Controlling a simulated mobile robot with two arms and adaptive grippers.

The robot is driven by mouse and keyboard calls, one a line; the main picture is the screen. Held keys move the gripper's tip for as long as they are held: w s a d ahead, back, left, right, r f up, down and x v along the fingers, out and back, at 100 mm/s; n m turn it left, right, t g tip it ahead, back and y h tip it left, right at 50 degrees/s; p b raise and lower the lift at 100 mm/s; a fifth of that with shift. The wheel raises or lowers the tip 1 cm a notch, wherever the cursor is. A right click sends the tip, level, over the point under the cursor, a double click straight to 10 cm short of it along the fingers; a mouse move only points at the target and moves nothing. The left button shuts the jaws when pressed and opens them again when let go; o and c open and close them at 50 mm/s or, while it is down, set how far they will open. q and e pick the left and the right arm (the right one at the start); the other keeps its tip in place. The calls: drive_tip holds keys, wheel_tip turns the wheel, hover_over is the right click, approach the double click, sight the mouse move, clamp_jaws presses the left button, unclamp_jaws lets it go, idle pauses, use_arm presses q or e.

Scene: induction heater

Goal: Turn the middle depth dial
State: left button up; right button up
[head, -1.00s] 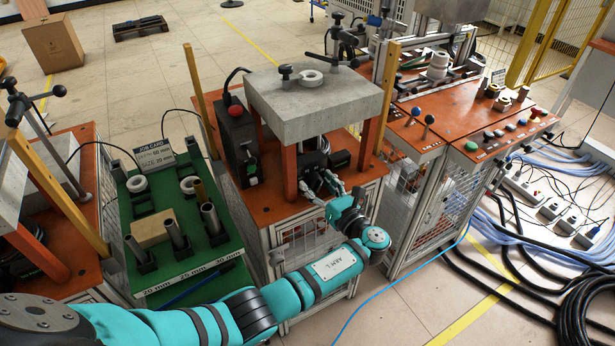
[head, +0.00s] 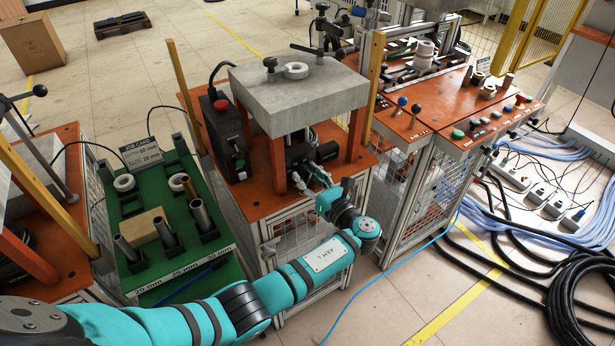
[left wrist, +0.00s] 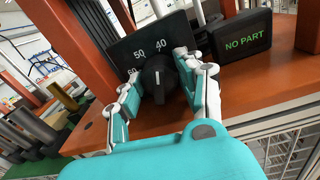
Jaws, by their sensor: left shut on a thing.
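The middle depth dial (left wrist: 158,82) is a black knob with a white pointer line, on a dark plate marked 50 and 40 in the left wrist view. The line points roughly up, between the two numbers. My left gripper (left wrist: 163,98) has one finger on each side of the knob and is shut on it. In the head view my left gripper (head: 312,178) reaches under the grey block of the middle heater station (head: 300,92); the dial is too small to make out there. My right gripper is not in view.
A black display (left wrist: 241,38) reading NO PART stands right of the dial. Orange posts (head: 279,165) frame the space around my gripper. A green rack (head: 165,275) with tubes stands left. Blue and black cables cover the floor at right.

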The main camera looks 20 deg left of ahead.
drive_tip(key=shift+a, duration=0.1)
use_arm(q)
drive_tip(key=n, duration=0.2)
drive_tip(key=shift+n+b, duration=0.3)
drive_tip(key=shift+b, duration=0.1)
drive_tip(key=n+b, duration=0.1)
drive_tip(key=n, duration=0.1)
drive_tip(key=shift+n, duration=0.9)
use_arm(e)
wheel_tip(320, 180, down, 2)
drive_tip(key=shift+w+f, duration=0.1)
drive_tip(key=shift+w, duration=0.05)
use_arm(q)
drive_tip(key=shift+r, duration=0.1)
drive_tip(key=o, duration=1.1)
drive_tip(key=shift+o, duration=0.2)
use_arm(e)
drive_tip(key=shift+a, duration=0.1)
